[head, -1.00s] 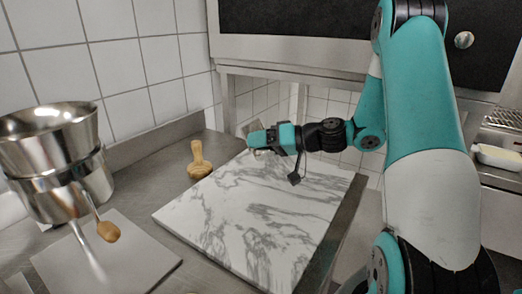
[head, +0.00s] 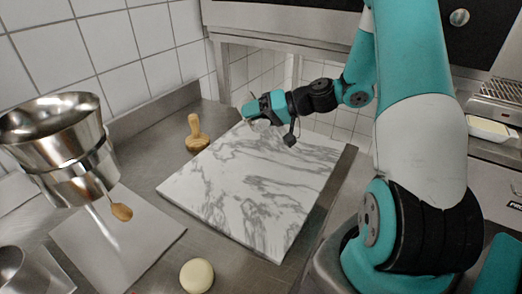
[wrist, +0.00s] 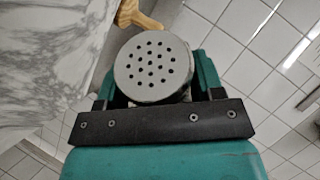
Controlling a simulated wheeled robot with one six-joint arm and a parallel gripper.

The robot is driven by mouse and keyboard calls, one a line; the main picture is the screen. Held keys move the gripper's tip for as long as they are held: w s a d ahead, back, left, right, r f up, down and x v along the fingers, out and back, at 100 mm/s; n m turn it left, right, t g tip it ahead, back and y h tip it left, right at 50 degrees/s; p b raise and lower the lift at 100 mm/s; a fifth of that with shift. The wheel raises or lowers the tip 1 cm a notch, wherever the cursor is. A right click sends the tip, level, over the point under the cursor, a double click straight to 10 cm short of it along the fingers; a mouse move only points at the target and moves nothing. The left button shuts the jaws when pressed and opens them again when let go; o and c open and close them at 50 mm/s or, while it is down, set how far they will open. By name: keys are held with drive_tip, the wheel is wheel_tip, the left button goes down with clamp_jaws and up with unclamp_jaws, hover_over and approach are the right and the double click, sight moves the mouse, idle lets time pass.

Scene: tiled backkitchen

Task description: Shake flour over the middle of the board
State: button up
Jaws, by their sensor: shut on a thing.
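The marble board (head: 250,190), white with grey veins, lies flat on the steel counter; it also shows at the left of the wrist view (wrist: 50,60). My gripper (head: 257,107) is near the board's far end in the head view. In the wrist view my gripper (wrist: 154,80) is shut on a round shaker (wrist: 154,70) with a grey, perforated lid facing the camera. The shaker's body is mostly hidden behind its lid and the jaws. I see no flour on the visible part of the board.
A wooden stamp-like tool (head: 197,138) stands left of the board. A cream-coloured ball (head: 197,276) lies near the front. Steel vessels (head: 60,140) and a grey sheet (head: 145,225) are at the left. A tiled wall borders the counter. The board's surface looks clear.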

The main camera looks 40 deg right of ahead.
wheel_tip(320, 180, up, 3)
drive_tip(key=m+g+p, duration=0.2)
drive_tip(key=g+p, duration=0.1)
drive_tip(key=p, duration=0.7)
drive_tip(key=shift+r+m+g, duration=0.1)
drive_tip(key=shift+m+g, duration=0.2)
drive_tip(key=shift+g, duration=0.1)
drive_tip(key=g+p, duration=0.1)
drive_tip(key=p, duration=0.1)
drive_tip(key=shift+r+m+p, duration=0.1)
drive_tip(key=shift+m+p, duration=0.25)
drive_tip(key=shift+m, duration=0.05)
drive_tip(key=shift+f+g, duration=0.3)
